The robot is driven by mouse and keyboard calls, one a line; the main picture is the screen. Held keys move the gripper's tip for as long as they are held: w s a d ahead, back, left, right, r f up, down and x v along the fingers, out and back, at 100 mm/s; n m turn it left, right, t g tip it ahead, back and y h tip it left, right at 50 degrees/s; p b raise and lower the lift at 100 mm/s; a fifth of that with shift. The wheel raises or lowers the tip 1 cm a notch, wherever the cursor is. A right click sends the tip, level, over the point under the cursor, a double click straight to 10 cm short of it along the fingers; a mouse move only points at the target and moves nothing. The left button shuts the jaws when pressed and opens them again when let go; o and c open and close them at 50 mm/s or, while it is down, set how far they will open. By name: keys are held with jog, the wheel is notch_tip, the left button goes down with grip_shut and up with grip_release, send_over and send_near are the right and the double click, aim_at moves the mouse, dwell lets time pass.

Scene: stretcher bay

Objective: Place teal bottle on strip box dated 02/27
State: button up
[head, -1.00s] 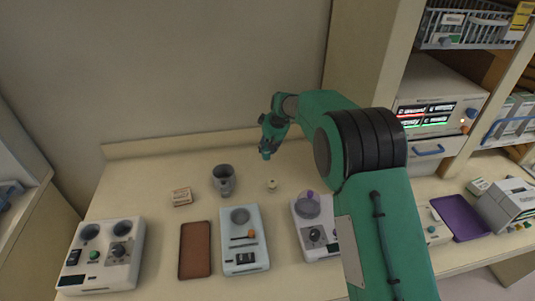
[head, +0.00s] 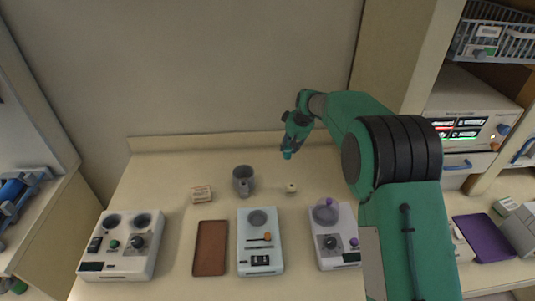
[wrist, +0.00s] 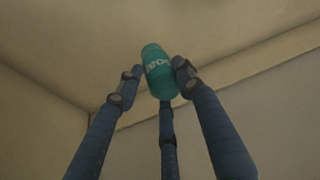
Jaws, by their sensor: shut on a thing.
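My gripper (head: 289,146) is shut on the teal bottle (head: 287,155) and holds it in the air above the back of the counter. In the wrist view the bottle (wrist: 157,68), with pale lettering, sits between the three dark fingers. A small pale box (head: 202,194) lies on the counter, left of the grey cup. Another small box (head: 505,206) lies at the far right, near a purple tray. No date is readable on either box, so I cannot tell which is dated 02/27.
A grey cup (head: 243,180) and a small cream knob-like item (head: 291,188) stand below the gripper. Nearer are a brown tray (head: 210,248), several control devices (head: 123,246) and the purple tray (head: 482,238). A shelf with a wire basket (head: 495,42) rises at right.

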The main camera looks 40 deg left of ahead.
jog(key=shift+s, duration=0.1)
jog(key=s+a+n+g+p, duration=0.1)
jog(key=s+n, duration=0.4)
jog(key=s, duration=3.4)
jog(key=shift+g+p, duration=0.3)
jog(key=shift+g, duration=0.3)
jog(key=shift+a+f, duration=0.1)
jog(key=shift+a, duration=0.05)
jog(key=w+a, duration=0.3)
jog(key=a, duration=0.4)
jog(key=w+a+f, duration=0.1)
jog(key=w+a, duration=0.2)
jog(key=a, duration=0.4)
jog(key=shift+f, duration=0.2)
jog(key=shift+w, duration=0.15)
jog(key=shift+w+a+f, duration=0.1)
jog(key=shift+a+f, duration=0.05)
jog(key=shift+f, duration=0.75)
jog(key=shift+a+f, duration=0.1)
jog(key=shift+f, duration=0.8)
